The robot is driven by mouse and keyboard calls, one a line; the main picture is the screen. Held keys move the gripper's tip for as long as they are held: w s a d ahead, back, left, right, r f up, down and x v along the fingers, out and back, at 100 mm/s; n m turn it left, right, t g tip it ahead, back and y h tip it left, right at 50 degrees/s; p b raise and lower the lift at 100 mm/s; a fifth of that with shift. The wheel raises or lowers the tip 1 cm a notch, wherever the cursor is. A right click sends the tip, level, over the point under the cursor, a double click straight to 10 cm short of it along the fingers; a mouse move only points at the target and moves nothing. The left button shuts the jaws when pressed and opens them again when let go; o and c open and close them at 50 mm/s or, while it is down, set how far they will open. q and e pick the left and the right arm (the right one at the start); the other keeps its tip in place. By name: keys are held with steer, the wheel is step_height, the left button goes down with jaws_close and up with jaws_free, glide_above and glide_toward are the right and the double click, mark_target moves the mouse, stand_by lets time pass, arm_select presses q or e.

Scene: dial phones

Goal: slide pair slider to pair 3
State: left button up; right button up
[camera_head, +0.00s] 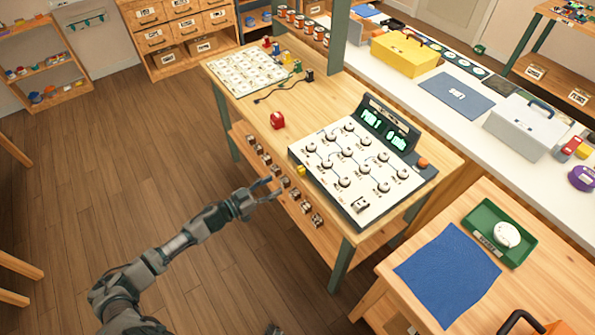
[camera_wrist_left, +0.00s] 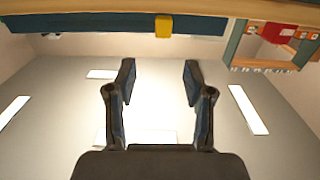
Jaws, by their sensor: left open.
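The white phone panel (camera_head: 345,160) with several round black-and-silver dials joined by lines lies on the wooden table. A small yellow block (camera_head: 301,170), which looks like the pair slider, sits at the panel's near left edge; it also shows in the left wrist view (camera_wrist_left: 163,25). Two green-lit displays (camera_head: 383,127) stand at the panel's back; I cannot read their text surely. My left gripper (camera_head: 272,188) is open and empty, left of and below the yellow block, apart from it. In the left wrist view its fingers (camera_wrist_left: 158,75) are spread with nothing between. My right gripper is not seen.
The table's front edge and lower shelf (camera_head: 325,240) with several small parts are close to my left gripper. A red object (camera_head: 277,120) and a white labelled board (camera_head: 245,73) lie further back on the table. A blue mat (camera_head: 447,275) lies at right. Open floor is at left.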

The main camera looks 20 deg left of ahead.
mark_target(297, 170)
arm_select(q)
steer(key=x, duration=0.4)
steer(key=b+x, duration=0.1)
steer(key=x, duration=0.4)
steer(key=shift+w+a+f, duration=0.2)
steer(key=shift+w, duration=0.2)
steer(key=shift+w+d+r, duration=0.1)
steer(key=shift+w+d, duration=0.15)
steer(key=shift+d, duration=0.3)
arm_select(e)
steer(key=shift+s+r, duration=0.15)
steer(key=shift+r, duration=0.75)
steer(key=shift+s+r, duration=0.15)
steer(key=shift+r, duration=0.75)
arm_select(q)
steer(key=shift+a, duration=0.25)
jaws_close()
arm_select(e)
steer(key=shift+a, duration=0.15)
